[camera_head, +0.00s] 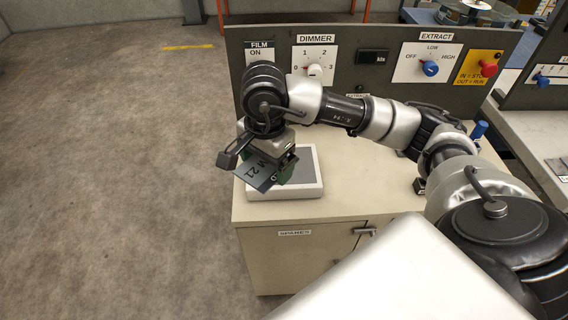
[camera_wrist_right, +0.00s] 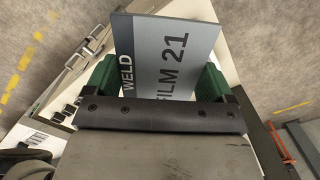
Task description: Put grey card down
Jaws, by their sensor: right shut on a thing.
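The grey card (camera_head: 257,171) carries dark lettering and a dark strip. In the right wrist view the card (camera_wrist_right: 175,50) reads "WELD" and "FILM 21". My right gripper (camera_head: 272,165) is shut on the card, with a green finger on each side of it in the wrist view (camera_wrist_right: 160,84). In the head view the card is at the left front corner of the cabinet top, over or close to a white, grey-topped pad (camera_head: 308,180). I cannot tell whether the card touches the pad. My left gripper is not in view.
The pad lies on a beige cabinet (camera_head: 350,185) labelled "SPARES". Behind stands a grey panel (camera_head: 375,40) with a dimmer knob (camera_head: 314,71), a blue extract knob (camera_head: 430,68) and a red knob (camera_head: 489,69). A blue-topped peg (camera_head: 479,130) is at the right. Open floor lies left.

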